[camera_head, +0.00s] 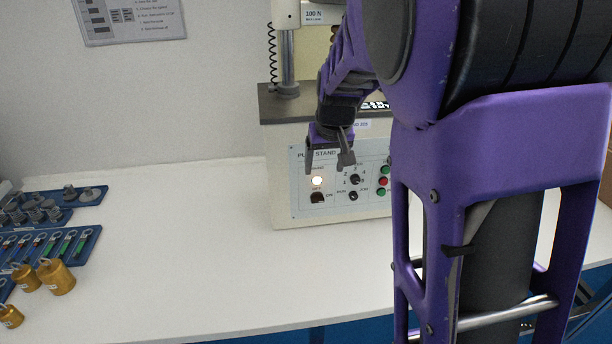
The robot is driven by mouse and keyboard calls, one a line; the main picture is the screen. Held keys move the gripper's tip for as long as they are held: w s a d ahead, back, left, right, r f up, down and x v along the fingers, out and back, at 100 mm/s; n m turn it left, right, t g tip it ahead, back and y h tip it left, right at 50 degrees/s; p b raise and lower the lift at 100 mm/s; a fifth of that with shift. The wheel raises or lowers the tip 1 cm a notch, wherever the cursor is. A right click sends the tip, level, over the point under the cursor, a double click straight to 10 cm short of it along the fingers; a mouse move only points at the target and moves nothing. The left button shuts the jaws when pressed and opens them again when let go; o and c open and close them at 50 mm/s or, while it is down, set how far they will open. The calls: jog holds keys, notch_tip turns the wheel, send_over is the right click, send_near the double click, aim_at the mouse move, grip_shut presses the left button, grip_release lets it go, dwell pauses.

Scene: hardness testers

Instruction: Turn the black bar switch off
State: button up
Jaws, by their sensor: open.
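The black bar switch (317,197) is a small dark knob at the lower left of the light panel on a test stand (283,160). Small lettering is beside it, and the picture is too small to tell which way its bar points. A round lamp (317,180) just above it glows warm white. My gripper (328,167) is open and empty, pointing down in front of the panel's upper left, with its fingertips higher in the picture than the switch. The left fingertip is close to the lamp in the picture; I cannot tell how far it is from the panel.
A black numbered selector (355,179), a small black knob (353,196) and green and red buttons (384,182) are to the right. My arm hides the stand's right side. Blue trays (88,240) and brass weights (57,277) lie at left. The table (190,240) between is clear.

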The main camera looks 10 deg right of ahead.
aim_at(318, 199)
jog(key=b+x, duration=0.2)
jog(key=x, duration=1.2)
jog(key=shift+f, duration=0.2)
grip_shut()
